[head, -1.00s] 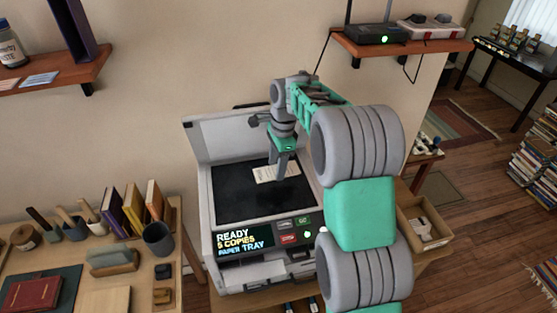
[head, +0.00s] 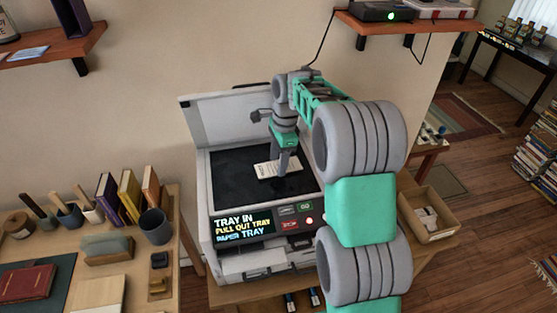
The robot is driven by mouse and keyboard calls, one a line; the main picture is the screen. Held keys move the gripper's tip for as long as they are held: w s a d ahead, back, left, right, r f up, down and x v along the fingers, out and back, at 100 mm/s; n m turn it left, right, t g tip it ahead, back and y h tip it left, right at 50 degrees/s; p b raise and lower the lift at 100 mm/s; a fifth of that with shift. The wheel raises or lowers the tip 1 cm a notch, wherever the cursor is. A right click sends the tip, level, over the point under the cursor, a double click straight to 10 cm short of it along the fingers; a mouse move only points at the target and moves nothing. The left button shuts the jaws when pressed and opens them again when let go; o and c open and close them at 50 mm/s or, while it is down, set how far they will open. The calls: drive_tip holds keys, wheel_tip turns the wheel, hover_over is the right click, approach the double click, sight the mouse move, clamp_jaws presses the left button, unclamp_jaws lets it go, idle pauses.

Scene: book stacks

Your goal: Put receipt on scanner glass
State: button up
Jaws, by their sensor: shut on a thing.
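The receipt (head: 266,170), a small white printed slip, is at the dark scanner glass (head: 235,187) of the copier. My gripper (head: 281,174) points down over the glass and is shut on the receipt near its right part. I cannot tell whether the slip touches the glass. The copier lid (head: 225,120) stands open behind the glass.
A desk with books (head: 130,190), a dark cup (head: 155,230) and a red book (head: 28,283) stands at the left. An open box (head: 428,213) sits right of the copier, partly behind my arm. A shelf (head: 400,24) hangs above.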

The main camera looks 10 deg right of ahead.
drive_tip(key=shift+f, duration=0.45)
drive_tip(key=o, duration=1.5)
drive_tip(key=r, duration=0.5)
drive_tip(key=d+r, duration=0.1)
drive_tip(key=r, duration=0.1)
drive_tip(key=shift+r, duration=0.25)
